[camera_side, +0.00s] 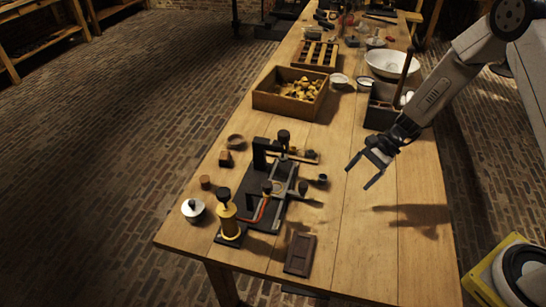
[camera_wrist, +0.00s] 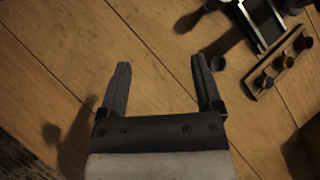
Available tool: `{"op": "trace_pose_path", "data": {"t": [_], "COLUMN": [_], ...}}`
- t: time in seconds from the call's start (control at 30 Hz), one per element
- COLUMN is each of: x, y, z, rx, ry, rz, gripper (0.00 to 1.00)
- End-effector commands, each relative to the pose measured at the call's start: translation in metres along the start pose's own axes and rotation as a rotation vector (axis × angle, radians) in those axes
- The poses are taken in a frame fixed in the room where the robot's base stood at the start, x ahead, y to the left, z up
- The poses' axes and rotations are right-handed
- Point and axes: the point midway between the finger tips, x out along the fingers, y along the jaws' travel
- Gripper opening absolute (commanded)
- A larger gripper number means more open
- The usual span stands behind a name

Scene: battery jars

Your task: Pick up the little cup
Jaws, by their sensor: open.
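A little dark cup (camera_side: 323,179) stands on the wooden table beside the black apparatus (camera_side: 262,192). In the wrist view the little cup (camera_wrist: 217,63) is just right of my right finger's tip, outside the space between the fingers. My gripper (camera_side: 359,178) is open and empty, above the table to the right of the cup. In the wrist view both fingers of my gripper (camera_wrist: 160,62) are spread wide, with only bare wood between them. The finger partly adjoins the cup's outline in that view; I cannot tell the height gap.
The black apparatus also shows at the wrist view's top right (camera_wrist: 262,22), near a small wooden rack (camera_wrist: 279,64) of round pieces. A wooden box (camera_side: 291,94) stands farther back. A dark flat block (camera_side: 300,254) lies in front. Table right of the cup is clear.

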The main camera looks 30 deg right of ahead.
Motion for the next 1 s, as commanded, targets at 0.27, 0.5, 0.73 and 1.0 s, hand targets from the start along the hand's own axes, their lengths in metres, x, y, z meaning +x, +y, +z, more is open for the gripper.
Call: {"op": "trace_pose_path", "data": {"t": [0.27,0.5,0.73,1.0], "x": [0.019,0.027,0.028,0.032], "y": [-0.026,-0.043,-0.048,-0.050], "z": [-0.046,-0.085,-0.101,-0.101], "rx": [0.287,0.474,0.543,0.547], "ry": [-0.184,-0.320,-0.378,-0.382], "rz": [-0.195,-0.361,-0.436,-0.441], "gripper": [0.83,0.83,0.83,0.83]}}
